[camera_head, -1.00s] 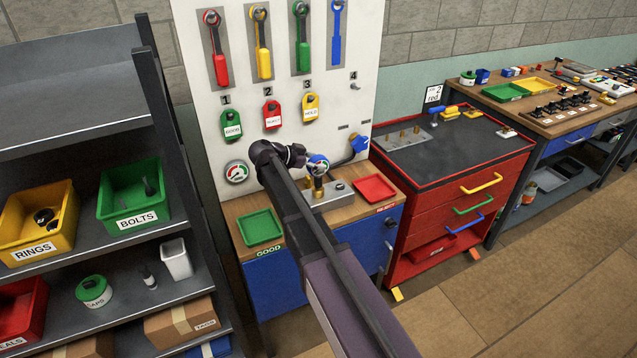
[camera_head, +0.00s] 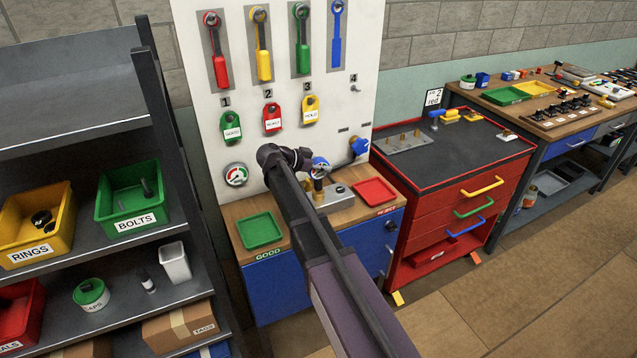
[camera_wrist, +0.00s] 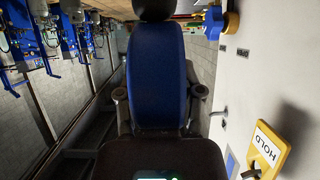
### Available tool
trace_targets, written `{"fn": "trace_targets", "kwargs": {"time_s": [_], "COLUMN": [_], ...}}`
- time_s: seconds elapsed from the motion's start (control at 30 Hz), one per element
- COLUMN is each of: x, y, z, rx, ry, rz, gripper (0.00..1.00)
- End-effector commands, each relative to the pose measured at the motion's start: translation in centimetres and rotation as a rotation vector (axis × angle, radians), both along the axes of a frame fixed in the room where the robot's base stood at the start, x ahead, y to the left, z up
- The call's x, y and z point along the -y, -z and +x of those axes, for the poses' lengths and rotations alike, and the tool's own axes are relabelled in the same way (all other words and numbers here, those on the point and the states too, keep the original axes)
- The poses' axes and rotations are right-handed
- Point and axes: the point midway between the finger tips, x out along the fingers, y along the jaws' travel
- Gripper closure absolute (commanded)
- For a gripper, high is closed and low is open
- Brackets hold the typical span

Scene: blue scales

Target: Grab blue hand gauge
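The blue hand gauge (camera_head: 320,163) shows in the head view as a small round dial with a blue rim, just above a brass fitting on the metal fixture. My gripper (camera_head: 308,162) is at its left side. In the wrist view, a blue rounded body (camera_wrist: 157,75) with a dark part at the top fills the space between my two fingers (camera_wrist: 159,97). The fingers lie against its left and right sides, so my gripper looks shut on it. The dial face is hidden in the wrist view.
The metal fixture (camera_head: 333,201) stands on the bench between a green tray (camera_head: 260,231) and a red tray (camera_head: 374,191). The white tool board (camera_head: 330,85) rises close behind. A blue-handled valve (camera_head: 359,147) sticks out to the right. A shelf (camera_head: 100,250) stands left.

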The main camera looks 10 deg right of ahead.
Motion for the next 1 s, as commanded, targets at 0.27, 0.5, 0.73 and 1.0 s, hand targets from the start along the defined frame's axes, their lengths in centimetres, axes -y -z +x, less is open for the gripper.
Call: {"fn": "trace_targets", "kwargs": {"time_s": [0.27, 0.5, 0.73, 1.0], "x": [0.0, 0.0, 0.0, 0.0], "y": [0.0, -0.1, -0.9, -3.0], "z": [0.0, 0.0, 0.0, 0.0], "rx": [0.0, 0.0, 0.0, 0.0], "ry": [0.0, 0.0, 0.0, 0.0], "rz": [-0.001, -0.001, -0.001, -0.001], "gripper": [1.0, 1.0, 1.0, 1.0]}}
